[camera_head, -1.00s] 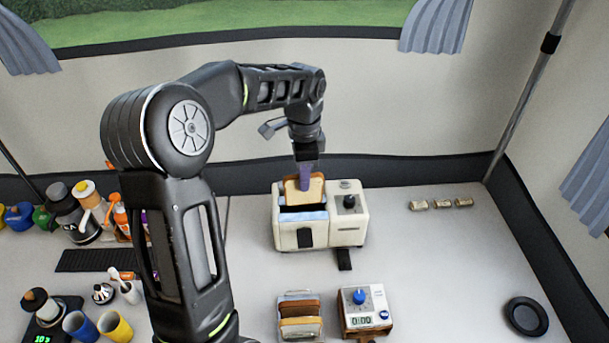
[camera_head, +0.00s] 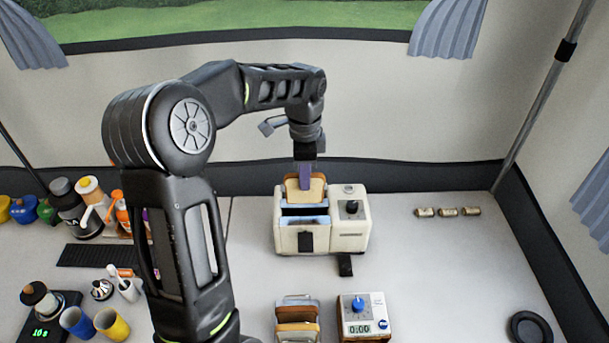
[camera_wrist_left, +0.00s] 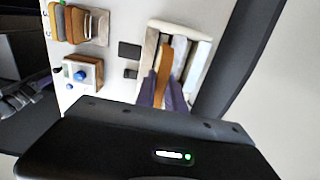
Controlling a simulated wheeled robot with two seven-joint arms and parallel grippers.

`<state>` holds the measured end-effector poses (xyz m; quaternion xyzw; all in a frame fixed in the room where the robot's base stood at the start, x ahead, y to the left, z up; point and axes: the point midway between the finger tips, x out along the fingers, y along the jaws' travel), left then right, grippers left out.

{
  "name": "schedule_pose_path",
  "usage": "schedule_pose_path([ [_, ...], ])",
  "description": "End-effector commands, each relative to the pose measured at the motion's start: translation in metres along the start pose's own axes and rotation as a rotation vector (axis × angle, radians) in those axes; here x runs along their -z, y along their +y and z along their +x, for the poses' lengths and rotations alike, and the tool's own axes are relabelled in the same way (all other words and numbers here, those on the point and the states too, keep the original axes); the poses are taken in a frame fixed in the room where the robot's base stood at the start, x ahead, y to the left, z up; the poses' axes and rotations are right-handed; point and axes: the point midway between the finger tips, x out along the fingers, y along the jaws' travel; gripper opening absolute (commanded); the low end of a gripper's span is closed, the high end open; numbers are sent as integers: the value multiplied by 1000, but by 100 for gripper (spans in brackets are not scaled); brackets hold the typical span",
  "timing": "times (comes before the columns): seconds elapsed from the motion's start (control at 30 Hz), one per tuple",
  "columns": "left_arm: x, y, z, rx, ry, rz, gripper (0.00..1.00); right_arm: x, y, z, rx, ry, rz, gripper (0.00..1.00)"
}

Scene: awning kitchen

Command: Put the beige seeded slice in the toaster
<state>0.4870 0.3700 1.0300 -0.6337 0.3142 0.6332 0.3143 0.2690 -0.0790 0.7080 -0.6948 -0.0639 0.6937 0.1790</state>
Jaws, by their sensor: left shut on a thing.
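The cream toaster (camera_head: 340,242) stands on the counter near the back wall. It also shows in the left wrist view (camera_wrist_left: 151,48). My left gripper (camera_head: 305,178) points down over the toaster's rear slot and is shut on a beige bread slice with a brown crust (camera_head: 318,189). The slice stands upright at the rear slot, with its upper part showing above the toaster. In the left wrist view the slice (camera_wrist_left: 164,65) is seen edge-on between the purple fingers (camera_wrist_left: 166,88). How deep its lower edge sits is hidden. The front slot looks empty. My right gripper is not in view.
A rack with several bread slices (camera_head: 297,315) and a timer box with a blue knob (camera_head: 364,318) stand in front of the toaster. Cups, bottles and a scale crowd the left. The counter right of the toaster is mostly clear.

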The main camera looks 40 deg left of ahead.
Motion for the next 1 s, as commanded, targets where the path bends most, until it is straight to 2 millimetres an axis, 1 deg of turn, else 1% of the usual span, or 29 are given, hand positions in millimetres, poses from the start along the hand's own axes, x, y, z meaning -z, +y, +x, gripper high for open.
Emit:
schedule_pose_path([
  [0.03, 0, 0, 6, -1, 0, 0, 0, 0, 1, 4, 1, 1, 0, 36],
  [0.4, 0, 0, 39, 0, 0, 0, 0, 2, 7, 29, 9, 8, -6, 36],
  [0.6, 0, 0, 57, -1, -1, 0, 0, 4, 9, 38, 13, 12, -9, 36],
  [0.8, 0, 0, 69, 0, 0, 0, 0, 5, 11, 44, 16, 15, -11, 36],
  [1.0, 0, 0, 72, 0, 0, 0, 0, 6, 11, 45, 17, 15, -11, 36],
])
